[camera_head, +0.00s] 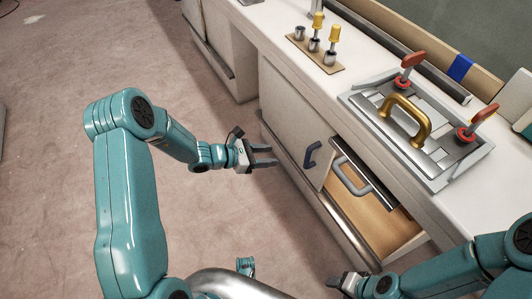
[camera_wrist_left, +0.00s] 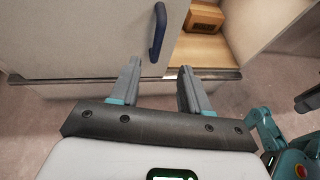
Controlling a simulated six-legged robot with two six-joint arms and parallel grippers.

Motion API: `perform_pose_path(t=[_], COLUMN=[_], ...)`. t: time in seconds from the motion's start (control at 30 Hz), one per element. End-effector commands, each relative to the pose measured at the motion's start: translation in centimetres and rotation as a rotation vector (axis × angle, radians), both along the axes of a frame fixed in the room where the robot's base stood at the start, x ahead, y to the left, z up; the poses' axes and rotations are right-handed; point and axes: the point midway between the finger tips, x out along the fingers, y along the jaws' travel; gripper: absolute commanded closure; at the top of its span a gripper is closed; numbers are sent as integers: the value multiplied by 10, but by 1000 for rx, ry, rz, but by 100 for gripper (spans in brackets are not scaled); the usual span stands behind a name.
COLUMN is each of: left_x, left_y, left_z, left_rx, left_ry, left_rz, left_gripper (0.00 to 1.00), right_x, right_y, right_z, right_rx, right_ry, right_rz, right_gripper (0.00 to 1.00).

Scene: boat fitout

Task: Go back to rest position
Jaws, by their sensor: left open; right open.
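My left gripper (camera_head: 264,156) is open and empty, held in the air in front of the white cabinet (camera_head: 288,118). In the left wrist view its two fingers (camera_wrist_left: 158,88) are spread apart, with nothing between them. My right gripper (camera_head: 338,282) shows at the bottom of the head view, low in front of the open drawer; only part of it is visible and it holds nothing that I can see.
On the counter are a grey hatch (camera_head: 440,158) with a gold handle and a board (camera_head: 318,57) with yellow-topped pegs.

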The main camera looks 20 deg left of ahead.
Motion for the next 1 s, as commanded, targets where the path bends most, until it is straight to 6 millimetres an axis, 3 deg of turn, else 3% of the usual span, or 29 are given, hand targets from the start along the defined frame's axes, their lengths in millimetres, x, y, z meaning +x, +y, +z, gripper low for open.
perform_pose_path(t=[0.5, 0.6, 0.67, 0.73, 0.83, 0.9, 1.0], left_x=[-1, -13, -31, -67, -139, -183, -220], left_y=[0, -11, -26, -48, -72, -76, -72], left_z=[0, -9, -21, -42, -76, -94, -109], left_rx=[1, 33, 85, 185, 402, 568, 765], left_ry=[2, 25, 55, 96, 120, 78, -50], left_rz=[-3, -58, -144, -304, -637, -882, -1161], left_gripper=[54, 54, 54, 54, 54, 54, 54], right_x=[0, 0, 0, 0, 0, 0, 0], right_y=[0, 0, 0, 0, 0, 0, 0], right_z=[0, 0, 0, 0, 0, 0, 0], right_rx=[0, 0, 0, 0, 0, 0, 0], right_ry=[0, 0, 0, 0, 0, 0, 0], right_rz=[0, 0, 0, 0, 0, 0, 0], right_gripper=[42, 42, 42, 42, 42, 42, 42])
